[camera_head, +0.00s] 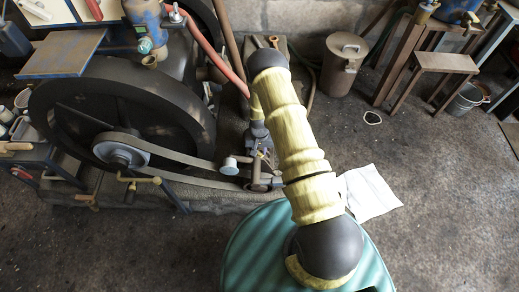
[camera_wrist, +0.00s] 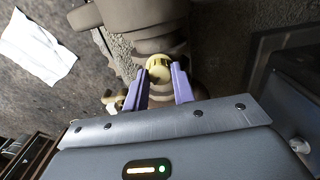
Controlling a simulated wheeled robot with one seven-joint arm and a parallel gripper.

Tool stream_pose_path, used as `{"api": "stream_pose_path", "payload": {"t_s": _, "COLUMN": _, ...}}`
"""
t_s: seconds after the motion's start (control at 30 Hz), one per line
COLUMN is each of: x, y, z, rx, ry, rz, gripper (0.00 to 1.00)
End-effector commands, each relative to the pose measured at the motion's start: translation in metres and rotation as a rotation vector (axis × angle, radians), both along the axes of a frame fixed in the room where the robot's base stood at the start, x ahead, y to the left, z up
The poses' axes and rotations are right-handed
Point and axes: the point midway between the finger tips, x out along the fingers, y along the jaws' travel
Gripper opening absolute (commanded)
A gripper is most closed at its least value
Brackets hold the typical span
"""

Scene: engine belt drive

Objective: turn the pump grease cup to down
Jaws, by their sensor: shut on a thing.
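The pump grease cup (camera_wrist: 159,66) is a small round brass-yellow cap in the wrist view, above the picture's middle. My gripper (camera_wrist: 158,74) has two purple fingers, one on each side of the cap, shut on it. The fingers hide the cap's sides, and I cannot tell which way the cup is turned. In the head view the pump (camera_head: 258,168) stands at the right end of the belt, and my arm partly covers it. The cup and the fingertips cannot be made out clearly there.
A large dark flywheel (camera_head: 75,125) and a belt (camera_head: 175,155) lie left of the pump. A white sheet (camera_head: 369,191) lies on the floor at right; it also shows in the wrist view (camera_wrist: 38,48). A lidded can (camera_head: 344,65) and a stool (camera_head: 445,63) stand behind.

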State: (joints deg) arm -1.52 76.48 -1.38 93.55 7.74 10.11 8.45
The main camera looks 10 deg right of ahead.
Motion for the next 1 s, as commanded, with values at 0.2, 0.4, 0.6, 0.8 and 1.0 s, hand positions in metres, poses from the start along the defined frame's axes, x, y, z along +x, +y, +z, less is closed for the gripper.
{"api": "stream_pose_path", "payload": {"t_s": 0.2, "x": 0.0022, "y": 0.0006, "z": 0.0010, "rx": 0.000, "ry": -0.006, "rz": -0.206, "gripper": 0.03}}
{"api": "stream_pose_path", "payload": {"t_s": 0.4, "x": 0.0022, "y": 0.0001, "z": 0.0009, "rx": 0.000, "ry": -0.006, "rz": -0.395, "gripper": 0.03}}
{"api": "stream_pose_path", "payload": {"t_s": 0.6, "x": 0.0022, "y": 0.0000, "z": 0.0008, "rx": 0.000, "ry": -0.006, "rz": -0.572, "gripper": 0.03}}
{"api": "stream_pose_path", "payload": {"t_s": 0.8, "x": 0.0021, "y": -0.0002, "z": 0.0007, "rx": 0.000, "ry": -0.005, "rz": -0.704, "gripper": 0.03}}
{"api": "stream_pose_path", "payload": {"t_s": 1.0, "x": 0.0020, "y": -0.0001, "z": 0.0007, "rx": 0.000, "ry": -0.005, "rz": -0.779, "gripper": 0.03}}
